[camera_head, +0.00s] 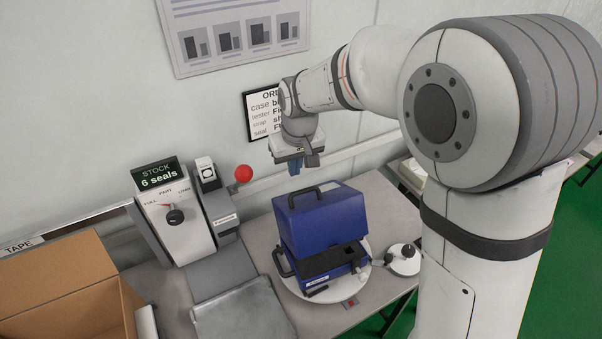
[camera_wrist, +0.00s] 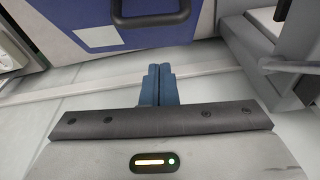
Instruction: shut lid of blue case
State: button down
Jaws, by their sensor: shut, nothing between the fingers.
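The blue case (camera_head: 322,215) stands on a round white turntable (camera_head: 349,294) on the bench. Its lid is raised, with a black handle on top, and the dark interior (camera_head: 333,258) shows below it. My gripper (camera_head: 295,168) is above and behind the case, apart from it, with its blue fingers pointing down. In the wrist view my gripper (camera_wrist: 157,82) has its fingers together and empty. The blue lid (camera_wrist: 170,32) with its black handle fills the top of that view, beyond the fingertips. The lid's hinge side is hidden in the head view.
Left of the case are a grey sealing machine (camera_head: 222,210) with a red ball knob (camera_head: 243,173) and a stock display (camera_head: 158,174). An open cardboard box (camera_head: 70,290) is at lower left. A round white holder (camera_head: 403,262) stands right of the case. The wall is close behind.

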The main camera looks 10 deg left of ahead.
aim_at(300, 200)
jog(key=shift+s+d+f, duration=0.15)
jog(key=shift+s+d, duration=0.55)
jog(key=shift+s, duration=0.3)
jog(key=shift+s+d+f, duration=0.1)
jog(key=shift+s+f, duration=0.1)
jog(key=shift+f, duration=0.1)
